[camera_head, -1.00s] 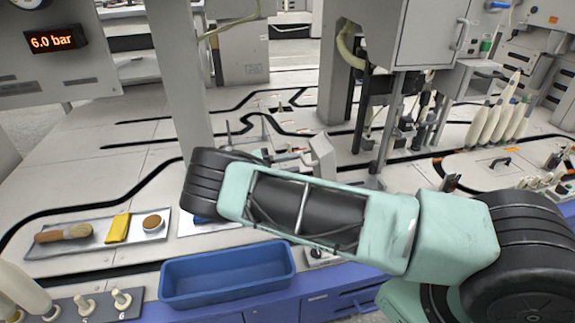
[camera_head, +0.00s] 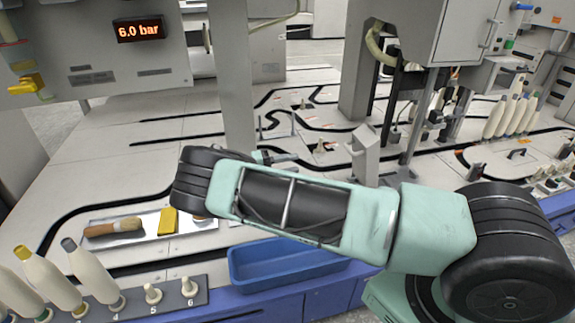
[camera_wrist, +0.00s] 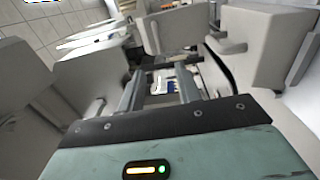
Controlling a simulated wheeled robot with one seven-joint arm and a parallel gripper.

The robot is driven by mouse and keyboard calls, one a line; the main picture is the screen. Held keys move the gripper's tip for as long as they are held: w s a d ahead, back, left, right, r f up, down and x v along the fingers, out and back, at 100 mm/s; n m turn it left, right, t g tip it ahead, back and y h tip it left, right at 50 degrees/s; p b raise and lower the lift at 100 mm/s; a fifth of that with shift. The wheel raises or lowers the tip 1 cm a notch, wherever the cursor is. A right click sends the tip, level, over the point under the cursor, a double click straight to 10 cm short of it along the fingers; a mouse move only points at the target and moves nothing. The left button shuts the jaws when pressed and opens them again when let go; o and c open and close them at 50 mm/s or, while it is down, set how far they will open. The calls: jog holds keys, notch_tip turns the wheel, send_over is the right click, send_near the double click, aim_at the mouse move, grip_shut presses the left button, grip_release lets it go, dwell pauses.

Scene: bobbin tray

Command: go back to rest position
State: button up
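My arm crosses the middle of the camera_head view, and its black wrist end hides part of the metal tray. My gripper (camera_wrist: 161,82) shows in the wrist view as two grey fingers set apart with a gap between them. I see nothing held in the gap. In the camera_head view the gripper is mostly hidden behind my arm. The metal tray (camera_head: 150,238) holds a wooden brush (camera_head: 112,228) and a yellow block (camera_head: 168,221); a round item at its right end is mostly covered by my arm.
An empty blue bin (camera_head: 280,277) stands at the front edge below my arm. A peg rack (camera_head: 205,297) with bobbins (camera_head: 95,275) is at front left. A grey cabinet (camera_head: 440,30) and more bobbins (camera_head: 510,115) stand at the right. A panel reading 6.0 bar (camera_head: 139,29) hangs upper left.

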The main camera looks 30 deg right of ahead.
dwell(0.4)
jog(key=s+a+r+n+t+y, duration=0.1)
jog(key=s+a+r+n+y, duration=0.15)
jog(key=s+a+y, duration=0.3)
jog(key=s+a+r+n+y+p, duration=0.1)
jog(key=s+a+r+y, duration=0.3)
jog(key=a, duration=0.3)
jog(key=s+a+r+n+t+y, duration=0.1)
jog(key=s+a+r+n+y, duration=0.1)
jog(key=s+a+y, duration=0.35)
jog(key=s+a+r+n+t+y, duration=0.25)
jog(key=s+a+r, duration=0.2)
jog(key=s, duration=0.45)
jog(key=s+a+r+n+t+y, duration=0.1)
jog(key=s+a+r+n, duration=0.3)
jog(key=s, duration=0.5)
notch_tip(320, 180, up, 39)
jog(key=s+d+p, duration=0.1)
jog(key=p, duration=3.7)
jog(key=shift+r+m+p, duration=0.2)
jog(key=shift+m+p, duration=0.15)
jog(key=shift+m, duration=0.05)
